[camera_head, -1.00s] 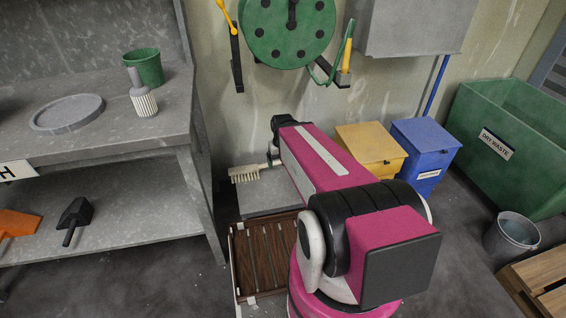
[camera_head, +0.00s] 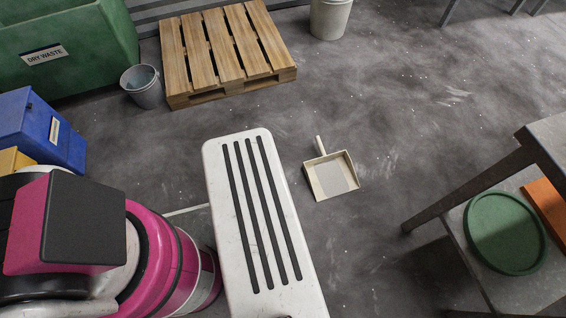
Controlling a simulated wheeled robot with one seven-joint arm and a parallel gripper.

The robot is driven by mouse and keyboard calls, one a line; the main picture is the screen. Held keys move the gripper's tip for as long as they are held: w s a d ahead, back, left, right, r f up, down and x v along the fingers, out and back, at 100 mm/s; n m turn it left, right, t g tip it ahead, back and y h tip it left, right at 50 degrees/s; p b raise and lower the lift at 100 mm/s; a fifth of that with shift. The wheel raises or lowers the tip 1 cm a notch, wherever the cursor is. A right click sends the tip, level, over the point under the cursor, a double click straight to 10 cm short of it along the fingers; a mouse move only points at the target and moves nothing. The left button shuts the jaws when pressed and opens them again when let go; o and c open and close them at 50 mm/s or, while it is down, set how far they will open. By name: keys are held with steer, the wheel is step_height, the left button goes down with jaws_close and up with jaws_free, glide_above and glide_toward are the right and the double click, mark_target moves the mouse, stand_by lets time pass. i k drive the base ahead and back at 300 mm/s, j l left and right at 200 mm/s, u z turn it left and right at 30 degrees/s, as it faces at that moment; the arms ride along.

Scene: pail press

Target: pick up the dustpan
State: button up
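A cream dustpan (camera_head: 331,176) lies on the dark grey floor near the middle of the head view. Its short handle points up and away in the picture, and its wide open edge faces down toward the lower right. Nothing covers it. My gripper is not in view, so I cannot see whether it is open or shut. Only pink and black links of my arm show at the lower left, apart from the dustpan.
A white slatted bench-like top (camera_head: 262,225) stands just left of the dustpan. A wooden pallet (camera_head: 225,52), grey bucket (camera_head: 142,86) and green dry waste bin (camera_head: 65,45) are behind. A grey table (camera_head: 548,140) with a green round tray (camera_head: 505,232) stands right. Floor around the dustpan is clear.

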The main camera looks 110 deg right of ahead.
mark_target(331, 176)
steer(key=z, duration=1.25)
steer(key=k+z, duration=0.1)
steer(key=z, duration=1.15)
steer(key=k+z, duration=0.1)
steer(key=z, duration=1.1)
steer(key=l+z, duration=0.1)
steer(key=z, duration=0.55)
steer(key=l+z, duration=0.1)
steer(key=z, duration=0.5)
steer(key=j+z, duration=0.2)
steer(key=z, duration=0.3)
steer(key=j+z, duration=0.2)
steer(key=z, duration=0.3)
steer(key=j+z, duration=0.15)
steer(key=j, duration=0.55)
steer(key=k+j+z, duration=0.2)
steer(key=j, duration=0.5)
steer(key=j+z, duration=0.15)
steer(key=j, duration=0.6)
